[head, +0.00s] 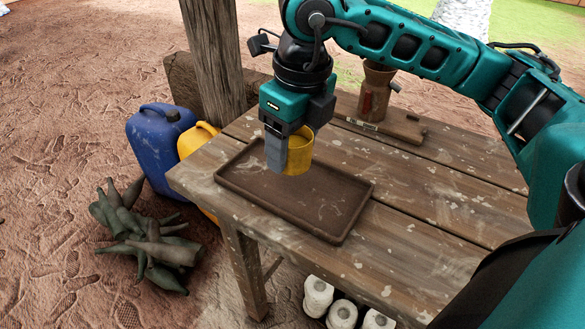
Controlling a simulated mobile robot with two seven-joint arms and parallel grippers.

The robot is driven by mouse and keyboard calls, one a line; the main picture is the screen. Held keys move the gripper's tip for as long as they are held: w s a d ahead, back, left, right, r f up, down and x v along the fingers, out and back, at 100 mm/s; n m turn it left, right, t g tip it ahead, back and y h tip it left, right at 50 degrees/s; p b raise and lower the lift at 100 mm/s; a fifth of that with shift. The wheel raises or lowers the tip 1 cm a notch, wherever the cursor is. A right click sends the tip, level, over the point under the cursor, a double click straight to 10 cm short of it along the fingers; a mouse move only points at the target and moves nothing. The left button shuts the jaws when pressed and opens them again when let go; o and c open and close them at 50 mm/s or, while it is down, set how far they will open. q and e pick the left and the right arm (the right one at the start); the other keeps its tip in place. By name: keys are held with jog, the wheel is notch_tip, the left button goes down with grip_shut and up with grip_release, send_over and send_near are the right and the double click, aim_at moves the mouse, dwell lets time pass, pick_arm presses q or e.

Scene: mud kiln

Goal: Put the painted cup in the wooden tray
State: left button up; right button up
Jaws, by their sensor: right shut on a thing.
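The painted cup (299,152) is yellow and upright in the head view. My right gripper (279,166) points down with its fingers at the cup's left side and is shut on the cup. The fingers hide part of the cup. The wooden tray (335,226) is a dark, shallow rectangle on the table. The cup shows over the far part of the tray; I cannot tell whether its base touches the tray floor. The rest of the tray is empty. My left gripper is not in view.
The plank table (440,200) has free room right of the tray. A brown vessel (374,95) stands on a wooden board (395,127) behind. A wooden post (215,60) rises at the back. Blue (160,145) and yellow (196,140) jerrycans stand left on the ground.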

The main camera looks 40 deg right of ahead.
aim_at(292, 162)
notch_tip(292, 162, down, 4)
jog(key=shift+f+b, duration=0.1)
jog(key=shift+b, duration=0.45)
jog(key=shift+f, duration=0.2)
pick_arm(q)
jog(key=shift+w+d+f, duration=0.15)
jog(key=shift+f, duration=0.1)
pick_arm(e)
jog(key=shift+r, duration=0.1)
jog(key=shift+f, duration=0.3)
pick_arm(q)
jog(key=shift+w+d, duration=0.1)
pick_arm(e)
jog(key=o, duration=1.1)
jog(key=shift+r, duration=0.15)
jog(key=shift+o, duration=0.2)
jog(key=shift+r, duration=0.4)
pick_arm(q)
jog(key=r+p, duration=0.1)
jog(key=p, duration=0.1)
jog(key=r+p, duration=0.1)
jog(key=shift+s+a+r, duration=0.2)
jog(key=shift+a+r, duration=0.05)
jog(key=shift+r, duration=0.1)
pick_arm(e)
jog(key=r, duration=0.3)
jog(key=s+r, duration=0.1)
jog(key=r, duration=0.7)
jog(key=shift+s+d+r, duration=0.2)
jog(key=shift+r, duration=0.05)
